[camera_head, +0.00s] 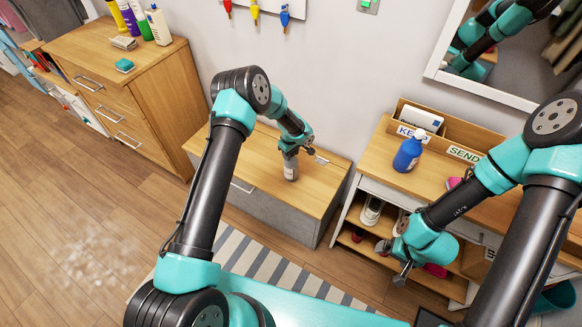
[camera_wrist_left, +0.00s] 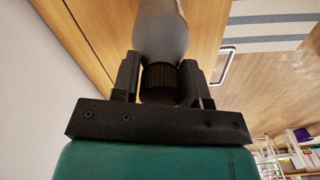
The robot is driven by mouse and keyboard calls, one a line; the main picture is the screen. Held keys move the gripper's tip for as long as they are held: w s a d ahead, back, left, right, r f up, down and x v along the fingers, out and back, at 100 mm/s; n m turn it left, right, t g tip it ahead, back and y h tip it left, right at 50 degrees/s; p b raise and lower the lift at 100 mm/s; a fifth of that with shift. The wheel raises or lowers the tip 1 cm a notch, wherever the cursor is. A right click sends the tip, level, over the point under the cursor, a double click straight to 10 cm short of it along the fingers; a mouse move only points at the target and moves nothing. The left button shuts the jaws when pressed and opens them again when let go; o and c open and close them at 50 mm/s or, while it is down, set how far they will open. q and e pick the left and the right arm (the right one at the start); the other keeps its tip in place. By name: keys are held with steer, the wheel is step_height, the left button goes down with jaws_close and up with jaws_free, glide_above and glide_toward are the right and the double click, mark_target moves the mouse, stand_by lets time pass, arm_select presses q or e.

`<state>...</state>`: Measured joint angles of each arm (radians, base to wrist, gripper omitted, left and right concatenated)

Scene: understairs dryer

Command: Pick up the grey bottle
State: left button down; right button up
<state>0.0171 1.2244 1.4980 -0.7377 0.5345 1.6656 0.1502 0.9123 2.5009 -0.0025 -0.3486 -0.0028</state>
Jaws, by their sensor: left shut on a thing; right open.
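The grey bottle (camera_head: 290,170) stands upright on the low wooden-topped bench (camera_head: 255,165) in the head view, partly covered by my left gripper (camera_head: 292,152). In the left wrist view the bottle (camera_wrist_left: 160,32) shows a grey body and a dark ribbed cap (camera_wrist_left: 160,78). My left gripper (camera_wrist_left: 159,85) has its two black fingers on either side of the cap, shut on it. Whether the bottle's base touches the bench is hard to tell. My right gripper (camera_head: 402,273) is open and empty, low in front of the shelf unit at the right.
A blue bottle (camera_head: 408,151) stands on the right-hand shelf unit (camera_head: 385,172), beside a wooden organiser (camera_head: 447,139). A cabinet (camera_head: 130,75) at the left holds several bottles. A striped rug (camera_head: 262,265) lies in front of the bench.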

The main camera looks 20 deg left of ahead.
arm_select(q)
steer(key=shift+r, duration=0.1)
stand_by(0.3)
steer(key=shift+r, duration=1.7)
steer(key=s+d, duration=0.2)
steer(key=s, duration=0.5)
steer(key=s+d+r, duration=0.1)
steer(key=s+d, duration=0.1)
steer(key=s, duration=0.6)
steer(key=shift+s+d+r, duration=0.15)
steer(key=shift+d+r, duration=0.05)
steer(key=shift+d, duration=0.05)
